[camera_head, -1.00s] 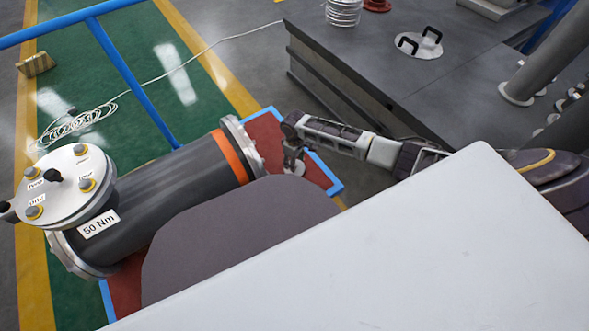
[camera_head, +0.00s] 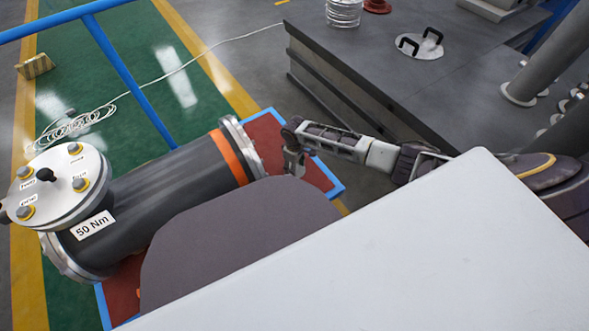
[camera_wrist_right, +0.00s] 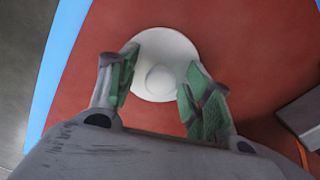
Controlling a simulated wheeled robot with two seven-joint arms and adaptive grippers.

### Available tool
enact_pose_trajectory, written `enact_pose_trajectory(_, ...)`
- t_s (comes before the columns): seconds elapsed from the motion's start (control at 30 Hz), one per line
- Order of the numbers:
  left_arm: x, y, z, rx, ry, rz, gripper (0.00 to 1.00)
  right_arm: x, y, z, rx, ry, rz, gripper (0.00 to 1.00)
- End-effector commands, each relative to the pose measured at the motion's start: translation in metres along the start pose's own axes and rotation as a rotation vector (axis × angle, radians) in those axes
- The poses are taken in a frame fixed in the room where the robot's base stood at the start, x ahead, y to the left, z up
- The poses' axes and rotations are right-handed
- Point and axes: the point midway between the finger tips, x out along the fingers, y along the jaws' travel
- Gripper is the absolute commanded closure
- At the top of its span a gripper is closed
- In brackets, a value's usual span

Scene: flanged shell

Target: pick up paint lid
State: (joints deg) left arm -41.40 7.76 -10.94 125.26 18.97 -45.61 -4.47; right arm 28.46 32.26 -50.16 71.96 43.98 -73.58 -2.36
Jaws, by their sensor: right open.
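The paint lid (camera_wrist_right: 152,48) is a round white disc with a small raised knob in its middle, lying on a red surface in the right wrist view. My right gripper (camera_wrist_right: 160,72) is open, its green-padded fingers on either side of the knob and over the lid's edges. I cannot tell whether they touch the lid. In the head view my right gripper (camera_head: 295,165) points down over the red mat (camera_head: 262,132), beyond the right end of the dark shell, and mostly hides the lid. My left gripper is not in view.
The dark flanged shell (camera_head: 165,185), with an orange band and a "50 Nm" label, lies left of the gripper. A bolted round plate (camera_head: 60,195) is at its left end. A grey table (camera_head: 350,60) bears a handled disc (camera_head: 418,46). Blue rails cross the upper left.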

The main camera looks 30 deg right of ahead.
Motion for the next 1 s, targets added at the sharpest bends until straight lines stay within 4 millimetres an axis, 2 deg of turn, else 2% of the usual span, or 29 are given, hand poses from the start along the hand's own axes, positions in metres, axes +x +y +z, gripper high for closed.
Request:
enact_pose_trajectory(0.03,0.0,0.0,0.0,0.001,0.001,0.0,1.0,0.0,0.0,0.0,0.0,0.0,0.0,0.5)
enact_pose_trajectory(0.4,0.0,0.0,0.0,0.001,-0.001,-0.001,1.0,0.0,0.0,0.0,0.0,0.0,0.0,0.96)
enact_pose_trajectory(0.77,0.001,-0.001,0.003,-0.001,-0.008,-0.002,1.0,-0.002,0.0,0.0,0.0,0.0,0.0,0.96)
enact_pose_trajectory(1.0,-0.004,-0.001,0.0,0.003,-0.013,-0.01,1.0,-0.012,0.0,0.0,0.0,0.0,0.0,0.96)
